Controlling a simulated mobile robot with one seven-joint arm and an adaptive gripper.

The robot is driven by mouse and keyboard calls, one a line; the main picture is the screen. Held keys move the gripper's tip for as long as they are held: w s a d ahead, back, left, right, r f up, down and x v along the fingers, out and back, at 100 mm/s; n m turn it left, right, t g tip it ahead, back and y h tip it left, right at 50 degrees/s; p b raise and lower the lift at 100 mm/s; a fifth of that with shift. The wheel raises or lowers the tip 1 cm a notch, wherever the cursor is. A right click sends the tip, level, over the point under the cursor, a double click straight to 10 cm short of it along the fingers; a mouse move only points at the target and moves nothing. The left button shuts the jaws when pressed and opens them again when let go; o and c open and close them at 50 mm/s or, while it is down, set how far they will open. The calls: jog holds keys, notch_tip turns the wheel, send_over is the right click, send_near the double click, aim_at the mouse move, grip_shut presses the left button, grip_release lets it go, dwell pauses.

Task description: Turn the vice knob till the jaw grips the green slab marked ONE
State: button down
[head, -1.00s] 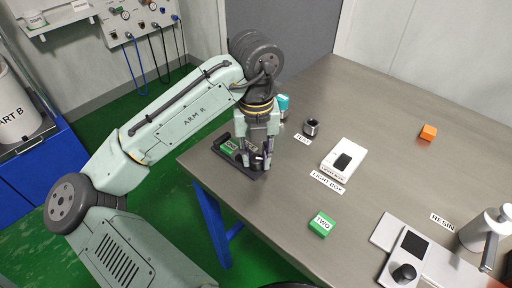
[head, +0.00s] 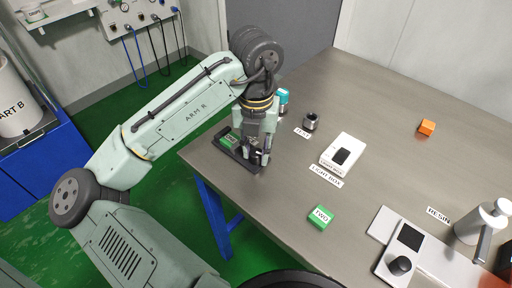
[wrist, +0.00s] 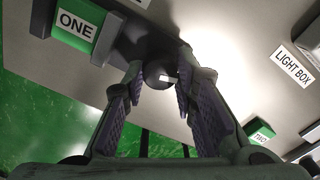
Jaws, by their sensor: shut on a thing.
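The green slab marked ONE (head: 229,140) lies in the dark vice (head: 240,162) near the table's left corner. In the wrist view the slab (wrist: 84,24) is at upper left, with dark vice parts at both its ends. I cannot tell whether the moving jaw presses on it. My gripper (head: 261,156) points down at the vice's right end. In the wrist view my gripper (wrist: 160,82) has its two fingers on either side of the dark round vice knob (wrist: 157,72), which shows a small white mark. The fingers are shut on the knob and partly hide it.
A second green slab marked TWO (head: 321,217) lies on the table, apart from the vice. A white light box (head: 343,150), a dark cup (head: 311,122) and a teal-topped bottle (head: 283,98) stand nearby. An orange block (head: 426,127) is at the right.

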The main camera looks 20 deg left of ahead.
aim_at(256, 152)
jog(key=c, duration=1.3)
grip_release()
notch_tip(256, 152, up, 12)
